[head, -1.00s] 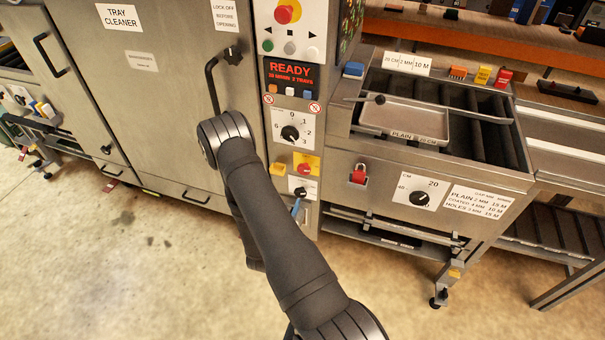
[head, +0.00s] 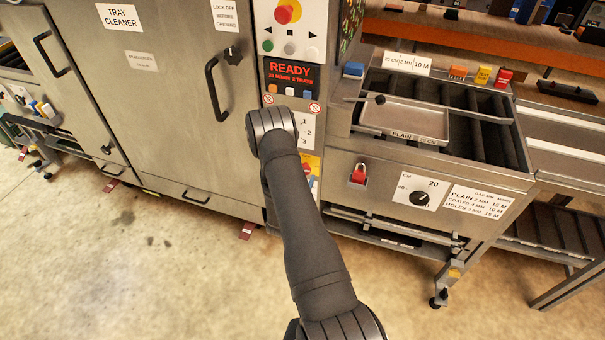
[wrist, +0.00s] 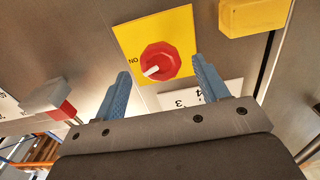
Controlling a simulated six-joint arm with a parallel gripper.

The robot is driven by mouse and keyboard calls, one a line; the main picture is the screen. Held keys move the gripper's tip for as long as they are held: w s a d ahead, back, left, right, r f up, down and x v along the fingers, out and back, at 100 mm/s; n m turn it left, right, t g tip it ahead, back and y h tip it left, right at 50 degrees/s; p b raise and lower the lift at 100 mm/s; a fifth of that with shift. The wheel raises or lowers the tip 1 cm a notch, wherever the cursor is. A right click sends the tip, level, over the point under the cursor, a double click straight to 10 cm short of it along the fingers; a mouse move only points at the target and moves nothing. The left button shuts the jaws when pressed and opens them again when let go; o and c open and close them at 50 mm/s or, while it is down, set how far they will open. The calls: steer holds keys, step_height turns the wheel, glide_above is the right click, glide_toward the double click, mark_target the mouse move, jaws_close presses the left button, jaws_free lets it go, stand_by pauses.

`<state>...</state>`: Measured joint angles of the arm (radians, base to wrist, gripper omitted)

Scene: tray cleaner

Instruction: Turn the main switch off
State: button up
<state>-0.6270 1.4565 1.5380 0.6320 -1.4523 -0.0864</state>
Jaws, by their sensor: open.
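The main switch is a red knob (wrist: 160,62) with a white pointer bar on a yellow plate (wrist: 180,25). In the wrist view the bar points left, towards the upside-down word ON. In the head view my arm covers most of the switch, and only a bit of the yellow plate (head: 313,160) shows. My gripper (wrist: 160,68) is open and empty, with one blue finger on each side of the knob in the picture. Contact with the knob cannot be told.
A yellow block (wrist: 252,18) is at the upper right of the wrist view.

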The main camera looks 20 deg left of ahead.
steer(key=shift+w, duration=1.45)
steer(key=shift+c, duration=0.5)
steer(key=c, duration=0.9)
steer(key=shift+o, duration=0.2)
steer(key=shift+n, duration=0.3)
steer(key=shift+d+n, duration=0.15)
steer(key=shift+n, duration=6.75)
